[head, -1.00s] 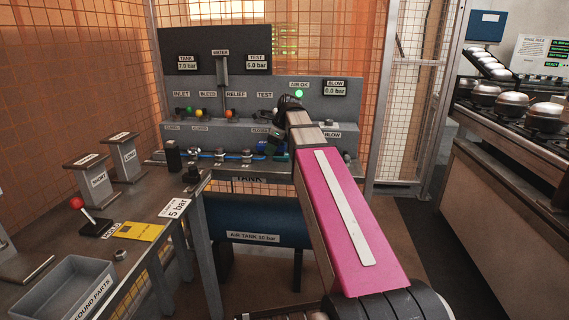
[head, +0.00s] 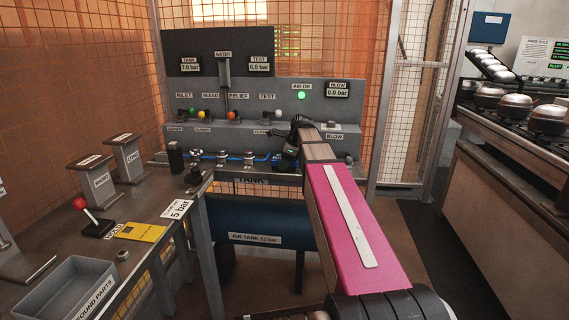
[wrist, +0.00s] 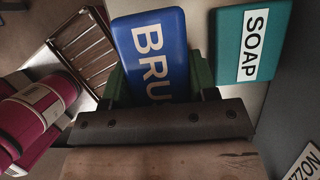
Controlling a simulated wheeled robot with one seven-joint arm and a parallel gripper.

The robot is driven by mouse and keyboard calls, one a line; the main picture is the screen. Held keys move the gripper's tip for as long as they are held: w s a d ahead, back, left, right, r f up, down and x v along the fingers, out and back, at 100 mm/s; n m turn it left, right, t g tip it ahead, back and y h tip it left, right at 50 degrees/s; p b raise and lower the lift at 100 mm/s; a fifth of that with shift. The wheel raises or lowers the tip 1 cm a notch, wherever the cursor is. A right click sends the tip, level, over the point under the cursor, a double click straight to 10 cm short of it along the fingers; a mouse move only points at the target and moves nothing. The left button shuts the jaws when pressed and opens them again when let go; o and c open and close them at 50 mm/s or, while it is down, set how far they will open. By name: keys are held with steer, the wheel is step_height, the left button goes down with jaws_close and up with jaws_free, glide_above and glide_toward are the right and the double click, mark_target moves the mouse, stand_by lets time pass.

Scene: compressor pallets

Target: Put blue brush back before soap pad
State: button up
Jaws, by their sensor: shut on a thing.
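The blue brush (wrist: 150,50) is a blue block with white letters reading "BRU", the rest hidden behind the gripper. My gripper (wrist: 158,82) has its green fingers on both sides of it in the wrist view and is shut on it. The soap pad (wrist: 251,45) is a teal block with a white "SOAP" label, just right of the brush with a narrow gap. In the head view my gripper (head: 287,158) is small and dark at the far end of my arm, in front of the grey panel.
A slatted metal rack (wrist: 88,52) is left of the brush in the wrist view. A "NOZZ" label (wrist: 303,163) shows at lower right. In the head view, the bench (head: 150,205) holds a grey parts bin (head: 75,290) and a red-knobbed lever (head: 92,218). An orange mesh fence stands behind.

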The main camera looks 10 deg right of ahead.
steer(key=shift+f, duration=0.15)
steer(key=o, duration=1)
steer(key=shift+c, duration=0.2)
steer(key=v, duration=1.2)
steer(key=shift+r, duration=0.25)
steer(key=shift+s, duration=0.1)
